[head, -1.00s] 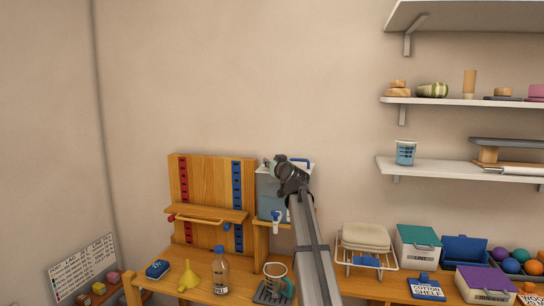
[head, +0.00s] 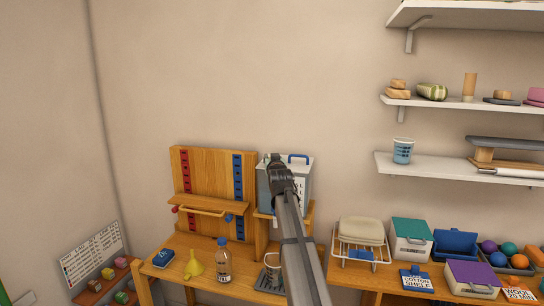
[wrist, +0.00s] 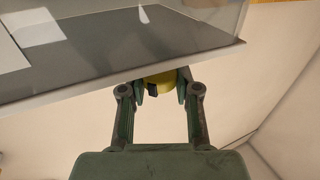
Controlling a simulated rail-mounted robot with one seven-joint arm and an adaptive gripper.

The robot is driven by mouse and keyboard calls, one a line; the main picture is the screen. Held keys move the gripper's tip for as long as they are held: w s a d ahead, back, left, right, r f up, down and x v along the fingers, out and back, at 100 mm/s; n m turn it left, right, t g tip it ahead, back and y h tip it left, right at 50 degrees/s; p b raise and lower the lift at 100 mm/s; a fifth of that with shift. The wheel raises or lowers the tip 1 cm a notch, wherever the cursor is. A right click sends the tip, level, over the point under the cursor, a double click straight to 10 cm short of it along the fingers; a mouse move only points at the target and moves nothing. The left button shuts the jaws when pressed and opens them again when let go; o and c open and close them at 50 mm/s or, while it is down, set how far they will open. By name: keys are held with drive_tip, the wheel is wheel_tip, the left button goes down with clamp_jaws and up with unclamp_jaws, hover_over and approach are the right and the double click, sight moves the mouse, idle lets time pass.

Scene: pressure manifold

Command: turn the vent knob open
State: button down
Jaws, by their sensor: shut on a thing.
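The container (head: 304,176) is a grey box with a blue handle on top, on a wooden shelf at the bench's back. My gripper (head: 273,160) is at its top, and my arm hides much of its front. In the wrist view, my gripper (wrist: 161,88) is shut on a yellow knob (wrist: 158,78) by the edge of the grey, clear-walled container (wrist: 100,48). A small dark part shows on the knob, and the fingers cover its sides. The knob cannot be made out in the head view.
A wooden board (head: 208,170) with red and blue strips stands left of the container. A yellow funnel (head: 194,265), a bottle (head: 223,262) and a glass beaker (head: 272,268) stand on the bench below. A wire rack (head: 362,240) is to the right.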

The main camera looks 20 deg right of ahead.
idle(0.3)
drive_tip(key=c, duration=0.8)
unclamp_jaws()
drive_tip(key=shift+c, duration=0.2)
drive_tip(key=v, duration=1.2)
drive_tip(key=shift+o, duration=0.2)
